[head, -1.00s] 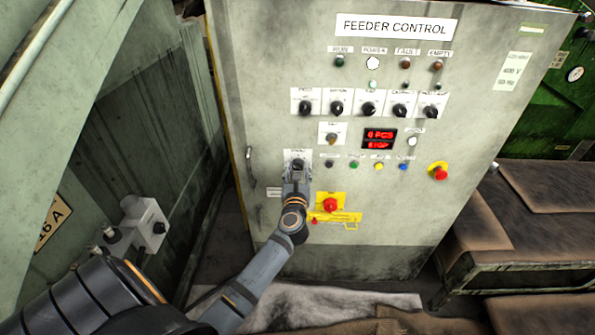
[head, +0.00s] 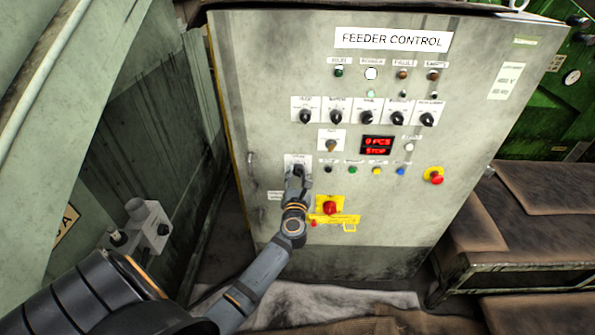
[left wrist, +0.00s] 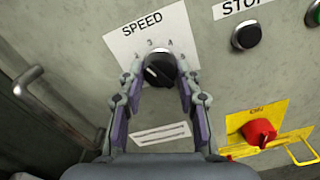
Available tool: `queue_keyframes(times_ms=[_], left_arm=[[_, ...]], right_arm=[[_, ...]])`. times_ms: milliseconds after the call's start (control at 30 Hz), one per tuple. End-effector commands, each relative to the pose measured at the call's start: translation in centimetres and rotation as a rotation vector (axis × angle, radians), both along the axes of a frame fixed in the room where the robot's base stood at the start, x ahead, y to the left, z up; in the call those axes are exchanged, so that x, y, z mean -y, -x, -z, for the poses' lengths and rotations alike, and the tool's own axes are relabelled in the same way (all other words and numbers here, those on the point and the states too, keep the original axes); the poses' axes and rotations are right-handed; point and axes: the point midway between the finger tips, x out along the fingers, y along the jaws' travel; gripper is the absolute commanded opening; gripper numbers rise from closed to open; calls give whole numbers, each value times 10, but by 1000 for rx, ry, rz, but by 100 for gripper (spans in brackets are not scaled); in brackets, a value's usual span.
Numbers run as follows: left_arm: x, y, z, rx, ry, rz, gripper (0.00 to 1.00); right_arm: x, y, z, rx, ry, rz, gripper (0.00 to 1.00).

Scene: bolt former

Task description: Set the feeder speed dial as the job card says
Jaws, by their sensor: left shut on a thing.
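The feeder control panel (head: 270,60) stands in front of me with its labelled knobs, lamps and buttons. The speed dial (left wrist: 160,68) is a black round knob on a white plate marked SPEED (left wrist: 125,38) in the left wrist view. It has a light pointer line toward the lower left of that view; numbers around it are partly hidden. My left gripper (left wrist: 157,85) has its two fingers on either side of the knob, shut on it. In the head view my left gripper (head: 298,172) covers most of the dial. No job card can be made out. My right gripper is not in view.
A red rotary switch on a yellow plate (left wrist: 258,132) sits close to the right of my left fingers. A black STOP button (left wrist: 247,36) is right of the dial. A metal handle (left wrist: 30,80) is at left. A display (head: 377,145) reads 0 PCS, STOP.

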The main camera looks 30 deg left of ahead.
Motion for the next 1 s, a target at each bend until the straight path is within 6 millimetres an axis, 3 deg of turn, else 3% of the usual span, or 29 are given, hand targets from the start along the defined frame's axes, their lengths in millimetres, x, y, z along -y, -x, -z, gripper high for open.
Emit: queue_keyframes(times_ms=[100,400,1000], left_arm=[[0,0,-4,-53,-84,0,3],[0,0,-3,-159,-258,0,3],[0,0,0,-225,-367,0,3]], right_arm=[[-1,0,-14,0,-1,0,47],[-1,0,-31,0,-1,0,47],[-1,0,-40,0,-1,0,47]])
